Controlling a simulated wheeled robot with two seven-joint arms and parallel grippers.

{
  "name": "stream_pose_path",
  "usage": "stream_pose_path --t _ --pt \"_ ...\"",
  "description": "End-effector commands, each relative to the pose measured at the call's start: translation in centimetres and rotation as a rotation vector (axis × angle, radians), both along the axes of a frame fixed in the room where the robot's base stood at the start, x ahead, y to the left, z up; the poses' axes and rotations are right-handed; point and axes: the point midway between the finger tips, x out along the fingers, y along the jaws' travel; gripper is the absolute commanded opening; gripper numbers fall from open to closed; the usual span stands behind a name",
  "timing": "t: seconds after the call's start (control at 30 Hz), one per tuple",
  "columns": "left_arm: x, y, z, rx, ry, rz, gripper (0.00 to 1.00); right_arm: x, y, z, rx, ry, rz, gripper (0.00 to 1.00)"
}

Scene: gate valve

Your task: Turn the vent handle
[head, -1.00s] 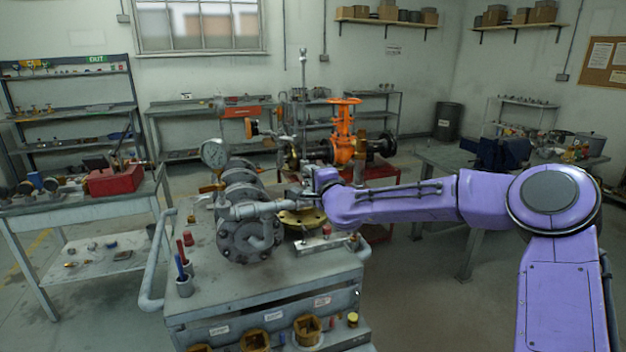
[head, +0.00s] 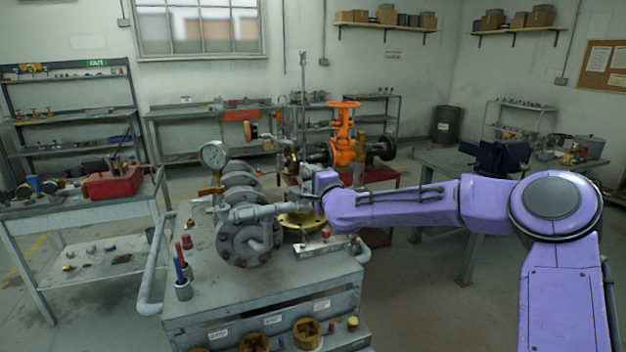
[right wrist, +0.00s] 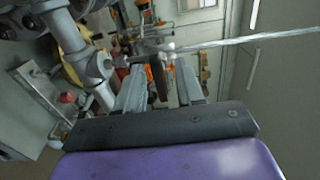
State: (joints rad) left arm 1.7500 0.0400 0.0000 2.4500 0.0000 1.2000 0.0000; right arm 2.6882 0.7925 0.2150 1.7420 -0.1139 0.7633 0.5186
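The vent handle, a thin dark brown lever (right wrist: 159,80), shows in the right wrist view beside a small pale fitting. My right gripper (right wrist: 163,88) has its two grey fingers apart, one on each side of the lever. A narrow gap shows between the lever and the right-hand finger, so it looks open around the lever. In the head view my right gripper (head: 308,188) is at the pipework behind the grey flanged valve body (head: 245,235), with its fingertips and the lever hard to make out. My left gripper is not in view.
A thin pale upright streak (head: 303,85), a rod or jet, rises above the pipework; it crosses the right wrist view too (right wrist: 245,40). A pressure gauge (head: 215,154) stands left. An orange handwheel valve (head: 343,140) is behind. The trolley top (head: 215,285) has bare room in front.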

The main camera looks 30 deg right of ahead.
Motion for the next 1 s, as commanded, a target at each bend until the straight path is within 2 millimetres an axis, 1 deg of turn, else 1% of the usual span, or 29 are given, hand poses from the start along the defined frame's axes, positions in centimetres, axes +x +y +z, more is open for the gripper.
stream_pose_path --t 0.07,0.17,0.27,0.33,0.37,0.4,0.5,0.6,0.7,0.77,1.0 --pt "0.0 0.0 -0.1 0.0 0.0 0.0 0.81 -0.2 0.1 0.0 0.0 -0.001 0.0 0.37" --pt "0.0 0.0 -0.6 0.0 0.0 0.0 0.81 -1.3 0.3 0.0 0.0 -0.003 0.002 0.37" --pt "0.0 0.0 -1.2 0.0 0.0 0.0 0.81 -3.4 0.9 -0.1 0.001 -0.004 0.003 0.37" --pt "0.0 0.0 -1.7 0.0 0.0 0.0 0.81 -5.1 1.3 -0.1 0.002 -0.005 0.002 0.37" --pt "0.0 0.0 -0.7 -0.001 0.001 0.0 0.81 -5.7 1.4 0.5 0.005 -0.002 0.002 0.37" --pt "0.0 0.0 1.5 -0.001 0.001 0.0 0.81 -6.4 1.4 1.2 0.009 0.003 0.0 0.37" --pt "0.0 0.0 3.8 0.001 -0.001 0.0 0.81 -8.1 2.0 1.2 0.01 0.002 0.002 0.37" --pt "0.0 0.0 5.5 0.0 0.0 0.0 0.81 -9.0 2.0 0.9 0.004 0.005 -0.001 0.37" --pt "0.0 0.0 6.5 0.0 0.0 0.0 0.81 -9.7 2.2 0.6 0.002 0.003 0.0 0.37" --pt "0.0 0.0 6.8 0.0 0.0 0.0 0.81 -10.0 2.4 0.4 0.001 0.002 0.0 0.37" --pt "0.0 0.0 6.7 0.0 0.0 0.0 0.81 -10.3 2.5 0.0 0.0 0.0 0.0 0.37"
